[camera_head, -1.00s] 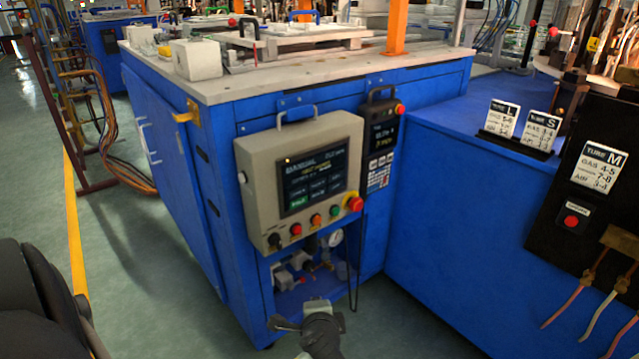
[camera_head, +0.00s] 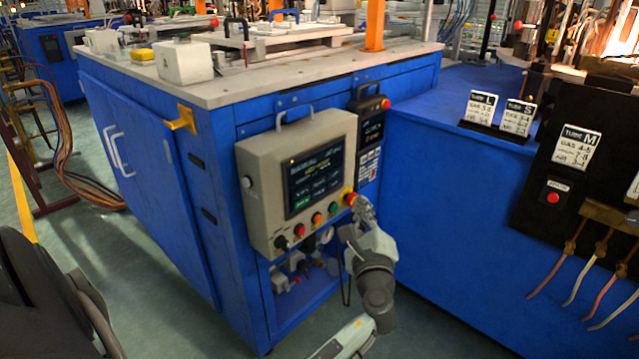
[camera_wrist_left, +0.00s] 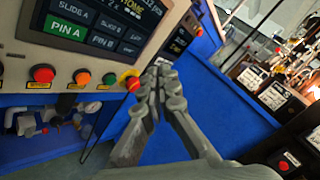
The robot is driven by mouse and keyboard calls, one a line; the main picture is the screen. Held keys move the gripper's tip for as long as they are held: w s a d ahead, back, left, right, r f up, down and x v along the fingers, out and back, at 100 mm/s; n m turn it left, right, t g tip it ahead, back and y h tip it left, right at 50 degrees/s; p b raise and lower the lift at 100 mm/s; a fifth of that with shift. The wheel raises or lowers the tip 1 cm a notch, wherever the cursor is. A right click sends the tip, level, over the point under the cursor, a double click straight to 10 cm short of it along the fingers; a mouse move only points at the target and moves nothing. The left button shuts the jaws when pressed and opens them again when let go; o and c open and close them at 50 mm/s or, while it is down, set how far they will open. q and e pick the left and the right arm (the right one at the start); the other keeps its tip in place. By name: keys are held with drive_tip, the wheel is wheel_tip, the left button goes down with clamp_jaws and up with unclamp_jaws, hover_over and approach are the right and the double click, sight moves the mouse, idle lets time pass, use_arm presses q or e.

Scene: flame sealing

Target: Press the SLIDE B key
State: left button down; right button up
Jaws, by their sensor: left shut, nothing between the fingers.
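The SLIDE B key (camera_wrist_left: 110,22) shows on the touchscreen (camera_head: 315,182) of the beige control panel, right of SLIDE A (camera_wrist_left: 74,9) and above PIN B (camera_wrist_left: 102,42). PIN A (camera_wrist_left: 65,31) is lit green. In the head view the key labels are too small to read surely. My left gripper (camera_head: 362,204) is shut and empty, its fingertips together. It is at the panel's lower right corner, close by the red emergency knob (camera_head: 350,199), right of and below the screen. Whether it touches the knob I cannot tell. My right gripper is not in view.
Red, orange and green buttons (camera_head: 317,219) line the panel below the screen. A small handheld controller (camera_head: 370,125) hangs right of the panel. The blue cabinet (camera_head: 450,200) extends to the right. Tube cards (camera_head: 578,148) stand farther right. Air space before the screen is clear.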

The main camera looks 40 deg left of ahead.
sight(319, 183)
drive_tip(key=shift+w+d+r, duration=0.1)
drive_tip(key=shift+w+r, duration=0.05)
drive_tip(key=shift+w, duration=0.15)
use_arm(q)
drive_tip(key=shift+a, duration=0.15)
